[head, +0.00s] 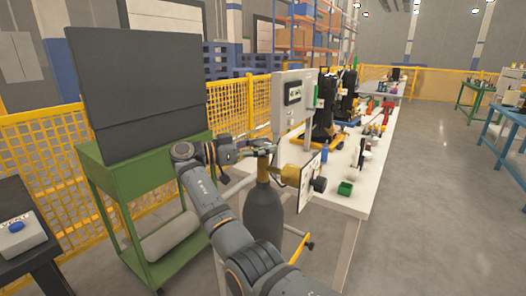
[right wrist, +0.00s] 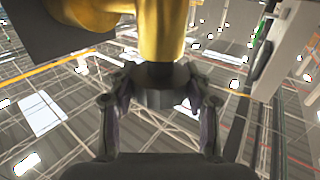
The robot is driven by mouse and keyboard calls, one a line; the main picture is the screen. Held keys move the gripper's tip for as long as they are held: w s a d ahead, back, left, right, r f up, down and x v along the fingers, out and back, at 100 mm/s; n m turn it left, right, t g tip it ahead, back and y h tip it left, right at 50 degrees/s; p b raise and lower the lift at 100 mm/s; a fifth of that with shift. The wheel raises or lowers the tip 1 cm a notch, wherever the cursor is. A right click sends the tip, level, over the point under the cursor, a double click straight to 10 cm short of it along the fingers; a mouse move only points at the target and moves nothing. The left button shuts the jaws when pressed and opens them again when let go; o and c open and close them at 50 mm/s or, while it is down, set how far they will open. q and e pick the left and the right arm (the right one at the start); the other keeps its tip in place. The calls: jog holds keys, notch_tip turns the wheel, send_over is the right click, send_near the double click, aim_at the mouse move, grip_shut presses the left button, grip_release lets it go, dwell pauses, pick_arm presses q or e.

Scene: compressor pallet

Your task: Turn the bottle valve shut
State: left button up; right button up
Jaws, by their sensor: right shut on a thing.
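The dark grey gas bottle (head: 263,212) stands upright at the near end of the white bench. Its brass valve (head: 263,170) sits on top, and its body also fills the top of the right wrist view (right wrist: 158,28). My right gripper (head: 262,148) is at the valve's top, reaching in from the left. In the right wrist view its two fingers (right wrist: 160,100) are shut on the dark valve knob (right wrist: 160,82), one on each side. In the head view the knob is mostly hidden by the fingers. My left gripper is not in view.
A yellow regulator part (head: 291,175) and a white plate (head: 309,180) are right beside the valve. A grey control box (head: 293,98) stands behind it. A green cart (head: 130,190) with a dark panel is at left. The floor at right is clear.

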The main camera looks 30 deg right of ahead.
aim_at(263, 142)
jog(key=shift+m+g, duration=0.3)
jog(key=shift+g, duration=0.2)
jog(key=o, duration=1.2)
notch_tip(263, 142, up, 10)
jog(key=shift+r, duration=0.1)
